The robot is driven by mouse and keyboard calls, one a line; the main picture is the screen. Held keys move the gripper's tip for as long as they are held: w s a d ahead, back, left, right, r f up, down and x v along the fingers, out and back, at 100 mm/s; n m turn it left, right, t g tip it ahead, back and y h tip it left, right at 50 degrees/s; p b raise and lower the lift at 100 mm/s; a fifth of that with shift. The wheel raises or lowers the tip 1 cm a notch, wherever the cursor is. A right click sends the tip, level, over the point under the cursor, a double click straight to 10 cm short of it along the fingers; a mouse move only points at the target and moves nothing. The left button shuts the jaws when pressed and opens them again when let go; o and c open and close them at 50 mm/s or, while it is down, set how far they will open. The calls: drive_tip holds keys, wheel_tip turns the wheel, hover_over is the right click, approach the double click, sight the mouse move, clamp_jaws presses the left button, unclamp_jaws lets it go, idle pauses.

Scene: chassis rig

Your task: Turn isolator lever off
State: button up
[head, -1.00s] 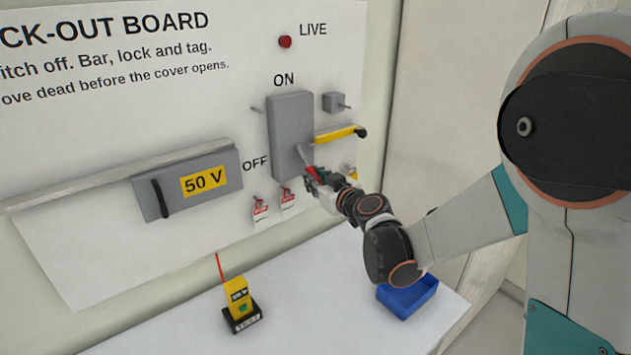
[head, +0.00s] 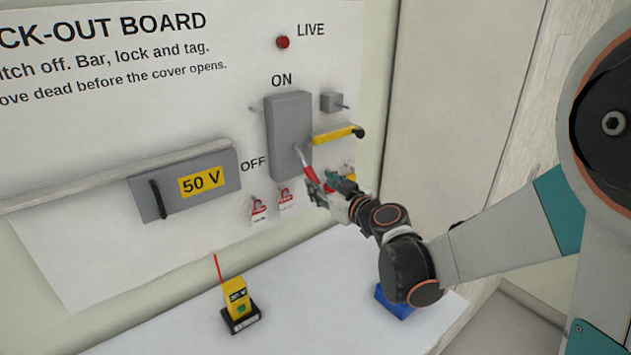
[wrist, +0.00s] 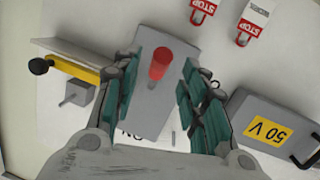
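The isolator is a grey box (head: 287,120) on the lock-out board, with ON above it and OFF to its lower left. Its lever (head: 304,157) sticks out of the box front and slants down and to the right in the head view. In the wrist view, the lever's red grip (wrist: 160,62) stands between my two teal finger pads. My gripper (head: 320,184) is open around the grip, with a gap visible on the right finger's side. Whether the left finger touches the grip I cannot tell. The fingers partly hide the lever's end in the head view.
A dark red LIVE lamp (head: 283,42) is above. A yellow bar (head: 335,134) sticks out right of the isolator. Red tags (head: 284,196) hang below. A 50 V cover (head: 165,193) is left. A yellow tester (head: 237,297) and blue tray (head: 393,302) stand on the bench.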

drive_tip(key=v, duration=0.7)
drive_tip(key=shift+f, duration=0.1)
drive_tip(key=s+d+f+m+g+h+b, duration=0.1)
drive_tip(key=s+d+f+m+g+h, duration=0.1)
drive_tip(key=s, duration=0.6)
drive_tip(key=s+d+f+m+g+h+b, duration=0.1)
drive_tip(key=s+d+f+m+g+h, duration=0.1)
drive_tip(key=s, duration=0.7)
drive_tip(key=s+d+f+m+g+h+b, duration=0.2)
drive_tip(key=s+d, duration=0.4)
drive_tip(key=s, duration=0.3)
wheel_tip(320, 180, down, 2)
drive_tip(key=shift+s+f+m+g+h, duration=0.2)
drive_tip(key=shift+m+g+h, duration=0.2)
drive_tip(key=shift+g, duration=0.4)
